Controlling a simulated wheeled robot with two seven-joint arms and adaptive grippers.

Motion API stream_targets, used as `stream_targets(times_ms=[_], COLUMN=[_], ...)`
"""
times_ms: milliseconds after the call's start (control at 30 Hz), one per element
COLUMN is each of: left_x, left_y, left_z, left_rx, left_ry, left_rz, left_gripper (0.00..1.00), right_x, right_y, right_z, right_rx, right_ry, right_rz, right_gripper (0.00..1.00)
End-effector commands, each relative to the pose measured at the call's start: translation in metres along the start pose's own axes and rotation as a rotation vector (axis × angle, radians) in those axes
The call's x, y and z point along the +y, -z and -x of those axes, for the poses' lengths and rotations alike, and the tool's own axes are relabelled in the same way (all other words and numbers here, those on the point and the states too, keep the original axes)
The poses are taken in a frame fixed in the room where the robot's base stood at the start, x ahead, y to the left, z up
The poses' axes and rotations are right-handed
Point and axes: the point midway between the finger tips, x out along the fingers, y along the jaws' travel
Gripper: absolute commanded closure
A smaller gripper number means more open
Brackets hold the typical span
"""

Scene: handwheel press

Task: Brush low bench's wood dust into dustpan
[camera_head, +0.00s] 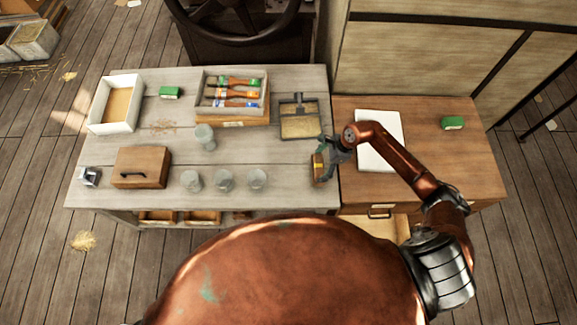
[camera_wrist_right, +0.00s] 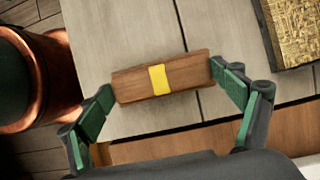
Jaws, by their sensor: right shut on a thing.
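My right gripper (camera_head: 328,158) is at the right end of the pale plank bench (camera_head: 250,150). It is shut on a brown wooden block with a yellow band (camera_head: 318,168), perhaps a brush; no bristles show. In the right wrist view the block (camera_wrist_right: 160,78) lies between the two green-padded fingers. A dark dustpan (camera_head: 299,125) with a speckled tan inside lies just behind it on the bench; a dark-edged speckled corner shows at the upper right of the wrist view. A small scatter of wood dust (camera_head: 163,127) lies left of middle. My left gripper is not in view.
An open crate of brushes (camera_head: 233,118) stands at the back. A white-sided tray (camera_head: 132,101), a wooden box (camera_head: 141,167), several glasses (camera_head: 224,180) and a green block (camera_head: 170,92) share the bench. A brown cabinet (camera_head: 460,175) with white paper (camera_head: 380,150) adjoins right.

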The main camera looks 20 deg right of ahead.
Motion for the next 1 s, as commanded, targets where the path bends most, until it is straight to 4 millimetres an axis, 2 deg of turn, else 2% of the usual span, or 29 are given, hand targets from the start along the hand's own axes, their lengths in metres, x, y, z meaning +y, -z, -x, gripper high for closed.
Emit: stream_targets(times_ms=[233, 333, 1000], left_x=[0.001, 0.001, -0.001], left_y=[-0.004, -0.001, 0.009], left_z=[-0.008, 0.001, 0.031], left_rx=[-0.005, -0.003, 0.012], left_ry=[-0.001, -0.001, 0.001], left_rz=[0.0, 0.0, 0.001], left_gripper=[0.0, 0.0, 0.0], right_x=[-0.005, -0.006, -0.004], right_y=[0.016, 0.007, -0.013], right_z=[0.007, 0.028, 0.078], right_rx=[0.0, 0.0, -0.001], right_ry=[-0.002, 0.003, 0.0], right_rz=[0.005, 0.009, 0.004], right_gripper=[0.36, 0.36, 0.36])
